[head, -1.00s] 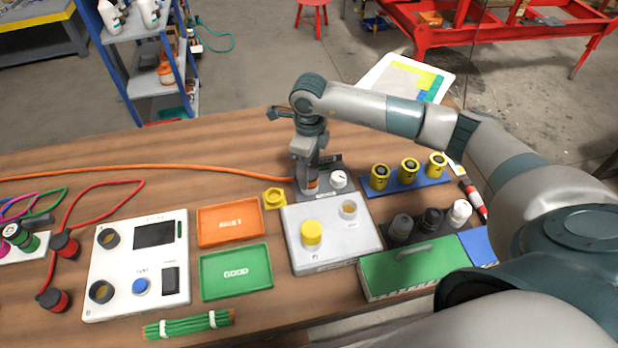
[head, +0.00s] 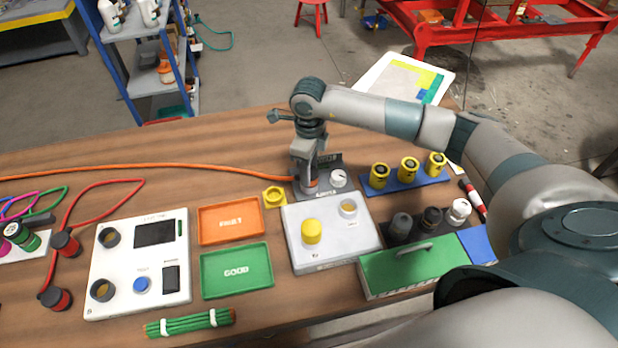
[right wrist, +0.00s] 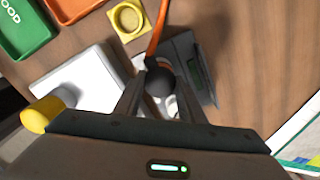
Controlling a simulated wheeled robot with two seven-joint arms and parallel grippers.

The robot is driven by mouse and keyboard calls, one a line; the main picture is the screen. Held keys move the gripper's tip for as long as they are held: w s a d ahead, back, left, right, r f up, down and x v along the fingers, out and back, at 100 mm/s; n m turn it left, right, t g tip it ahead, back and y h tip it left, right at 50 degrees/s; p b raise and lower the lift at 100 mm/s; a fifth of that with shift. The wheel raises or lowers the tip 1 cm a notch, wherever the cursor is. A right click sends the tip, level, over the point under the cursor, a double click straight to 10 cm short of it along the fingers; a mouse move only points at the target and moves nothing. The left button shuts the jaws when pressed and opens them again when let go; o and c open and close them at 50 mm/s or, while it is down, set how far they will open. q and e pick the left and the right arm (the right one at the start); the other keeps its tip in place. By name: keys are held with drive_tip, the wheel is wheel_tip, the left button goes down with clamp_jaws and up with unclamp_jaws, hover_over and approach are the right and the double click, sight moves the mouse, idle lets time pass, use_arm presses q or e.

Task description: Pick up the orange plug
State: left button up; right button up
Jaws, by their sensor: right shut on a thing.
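The orange plug (head: 310,183) stands at the end of the orange cable, at the grey device with a white knob behind the light grey box. My right gripper (head: 307,178) points down over it with its fingers closed around it. In the right wrist view, the dark round back of the plug (right wrist: 160,80) sits between the two fingertips, and the orange cable (right wrist: 157,35) runs away from it. The plug's lower end is hidden, so I cannot tell if it is seated in a socket. My left gripper is not in view.
The light grey box (head: 335,245) with a yellow cap stands in front. An orange tray (head: 205,238) and a green tray (head: 212,290) lie left of it. A rack of yellow connectors (head: 425,184) and a green case (head: 410,275) stand to the right.

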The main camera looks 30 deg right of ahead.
drive_tip(key=shift+r, duration=0.1)
drive_tip(key=shift+w+r+b, duration=0.1)
drive_tip(key=shift+r+b, duration=0.35)
drive_tip(key=shift+r, duration=0.1)
wheel_tip(320, 180, up, 2)
drive_tip(key=shift+r+b, duration=0.15)
drive_tip(key=shift+b, duration=0.6)
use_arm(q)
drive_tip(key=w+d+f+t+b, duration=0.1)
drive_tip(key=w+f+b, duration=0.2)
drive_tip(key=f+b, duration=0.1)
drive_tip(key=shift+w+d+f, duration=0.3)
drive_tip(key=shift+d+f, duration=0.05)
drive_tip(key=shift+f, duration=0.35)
use_arm(e)
drive_tip(key=s+d+r, duration=0.2)
drive_tip(key=s+r, duration=0.5)
drive_tip(key=s, duration=0.4)
drive_tip(key=shift+s+d+r, duration=0.25)
drive_tip(key=shift+d, duration=0.05)
